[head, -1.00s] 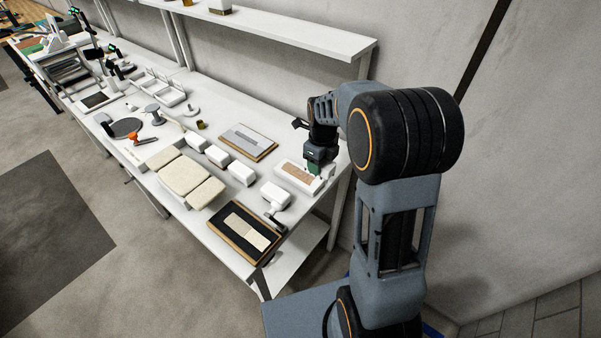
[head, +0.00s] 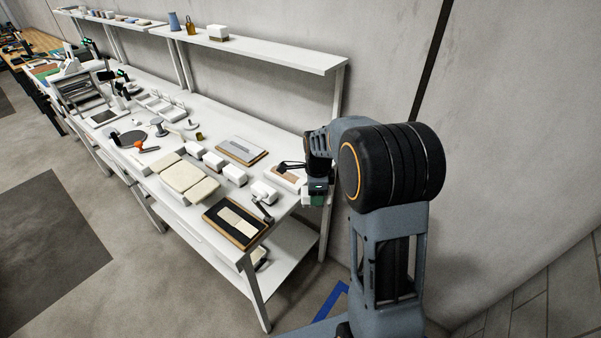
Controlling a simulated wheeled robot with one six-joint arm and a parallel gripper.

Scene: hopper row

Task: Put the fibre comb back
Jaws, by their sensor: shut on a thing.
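My gripper (head: 316,196) is at the right end of the white bench, just right of and nearer than a white tray with a brown inset (head: 288,179). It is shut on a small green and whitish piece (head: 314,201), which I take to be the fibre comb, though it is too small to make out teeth. The piece looks clear of the tray, near the bench's right edge. My wrist and arm hide part of the tray's right end and the bench corner behind it.
On the white bench (head: 232,258) are a dark framed board with pale strips (head: 236,221), cream pads (head: 188,178), several white blocks (head: 234,174) and a grey plate on a wooden board (head: 241,150). A wall shelf (head: 270,51) runs above. Floor at front left is clear.

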